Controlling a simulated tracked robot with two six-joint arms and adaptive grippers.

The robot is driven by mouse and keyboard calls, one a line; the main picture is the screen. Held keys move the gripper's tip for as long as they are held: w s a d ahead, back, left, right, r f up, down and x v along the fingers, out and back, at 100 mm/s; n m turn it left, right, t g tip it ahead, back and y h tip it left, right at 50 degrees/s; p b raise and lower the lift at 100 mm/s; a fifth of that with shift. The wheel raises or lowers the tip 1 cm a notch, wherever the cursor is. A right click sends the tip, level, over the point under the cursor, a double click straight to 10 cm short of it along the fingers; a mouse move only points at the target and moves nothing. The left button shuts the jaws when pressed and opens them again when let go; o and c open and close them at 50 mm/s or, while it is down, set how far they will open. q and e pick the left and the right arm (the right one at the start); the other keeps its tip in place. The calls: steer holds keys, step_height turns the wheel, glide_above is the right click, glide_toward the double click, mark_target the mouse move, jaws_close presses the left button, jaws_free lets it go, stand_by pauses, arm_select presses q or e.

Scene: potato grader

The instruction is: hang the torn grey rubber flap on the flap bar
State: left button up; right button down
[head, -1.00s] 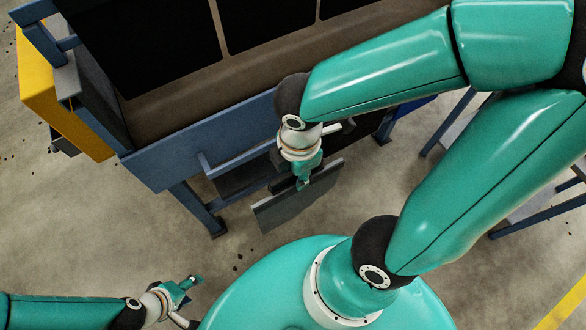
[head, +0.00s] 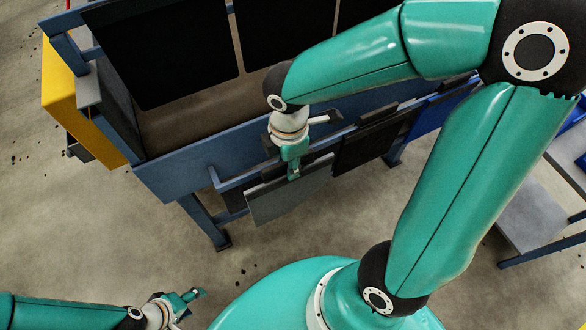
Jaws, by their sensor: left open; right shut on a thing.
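My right gripper (head: 293,172) is shut on the upper edge of the grey rubber flap (head: 289,198), a flat sheet held in front of the machine. The flap bar (head: 229,186) runs along the machine's front below the blue side panel. The flap's upper edge lies close to the bar and overlaps it in this view; I cannot tell whether it touches or is hooked on. My arm and gripper hide part of the bar. My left gripper (head: 192,296) is open and empty at the lower left, well away from the flap.
A black flap (head: 364,146) hangs beside the grey one, with a blue flap (head: 440,112) farther right. The blue grader frame (head: 185,165) fills the upper middle, with a yellow box (head: 75,95) at left. A grey shelf (head: 540,215) stands right.

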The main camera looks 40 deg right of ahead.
steer(key=shift+w+d, duration=0.2)
steer(key=shift+w, duration=0.55)
steer(key=shift+w+d, duration=0.15)
steer(key=shift+w, duration=0.65)
steer(key=shift+w+d, duration=0.2)
steer(key=shift+w, duration=0.55)
steer(key=shift+w+f, duration=0.2)
steer(key=shift+f+b, duration=1.15)
steer(key=shift+f, duration=0.5)
steer(key=c, duration=0.8)
jaws_free()
